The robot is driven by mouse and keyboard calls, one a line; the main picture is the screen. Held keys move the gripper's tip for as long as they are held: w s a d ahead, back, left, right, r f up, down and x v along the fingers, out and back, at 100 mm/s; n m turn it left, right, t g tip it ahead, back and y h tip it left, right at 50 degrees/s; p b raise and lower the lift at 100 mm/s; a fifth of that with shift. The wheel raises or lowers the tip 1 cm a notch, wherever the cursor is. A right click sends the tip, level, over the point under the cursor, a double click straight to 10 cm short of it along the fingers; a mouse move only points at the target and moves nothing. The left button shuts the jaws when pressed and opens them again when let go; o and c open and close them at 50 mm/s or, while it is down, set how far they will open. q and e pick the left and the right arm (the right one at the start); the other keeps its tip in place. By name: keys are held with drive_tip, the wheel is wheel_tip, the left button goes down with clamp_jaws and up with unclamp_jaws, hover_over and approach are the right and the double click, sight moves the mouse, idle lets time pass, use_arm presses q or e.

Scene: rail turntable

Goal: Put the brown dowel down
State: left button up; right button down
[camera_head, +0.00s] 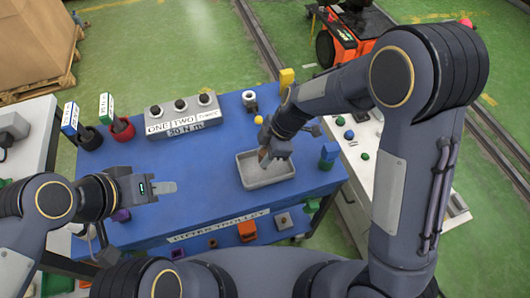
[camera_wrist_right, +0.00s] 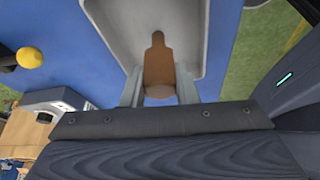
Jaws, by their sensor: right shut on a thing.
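The brown dowel (camera_wrist_right: 157,64) is between the two fingers of my right gripper (camera_wrist_right: 159,88) in the right wrist view. That gripper is shut on it. In the head view my right gripper (camera_head: 268,156) points down over the grey tray (camera_head: 268,182), and only a little of the dowel shows by its fingers. The tray also shows behind the dowel in the right wrist view (camera_wrist_right: 110,22). I cannot tell whether the dowel touches the tray floor. My left gripper (camera_head: 166,187) is over the left part of the blue table, away from the tray; its finger gap does not show clearly.
The blue table (camera_head: 205,160) has clear room left of the tray. A grey box with knobs and labels (camera_head: 183,115) stands at the back. Red and black cups (camera_head: 122,130) stand at the back left.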

drive_tip(key=shift+f+b, duration=0.2)
drive_tip(key=shift+b, duration=0.1)
drive_tip(key=c, duration=1.1)
unclamp_jaws()
drive_tip(key=shift+r, duration=0.1)
drive_tip(key=shift+d+r+p, duration=0.1)
drive_tip(key=shift+r+p, duration=0.2)
drive_tip(key=shift+r, duration=0.15)
drive_tip(key=s+d+r+m+t+y, duration=0.1)
drive_tip(key=d+r+m, duration=0.2)
drive_tip(key=d+r, duration=0.3)
drive_tip(key=s+d+r+m, duration=0.2)
drive_tip(key=d+r, duration=0.3)
drive_tip(key=r, duration=0.3)
drive_tip(key=s+d+m+t, duration=0.1)
drive_tip(key=s+d+m, duration=0.2)
drive_tip(key=s+m, duration=0.2)
drive_tip(key=s+d+m+t+h, duration=0.1)
drive_tip(key=s+d+m+t, duration=0.1)
drive_tip(key=s+m, duration=0.3)
drive_tip(key=s+d+m+t, duration=0.2)
drive_tip(key=s+d+m, duration=0.2)
drive_tip(key=s+m, duration=0.1)
drive_tip(key=shift+d+r+m+h+b, duration=0.2)
drive_tip(key=shift+m+h+b, duration=0.2)
drive_tip(key=shift+m, duration=0.5)
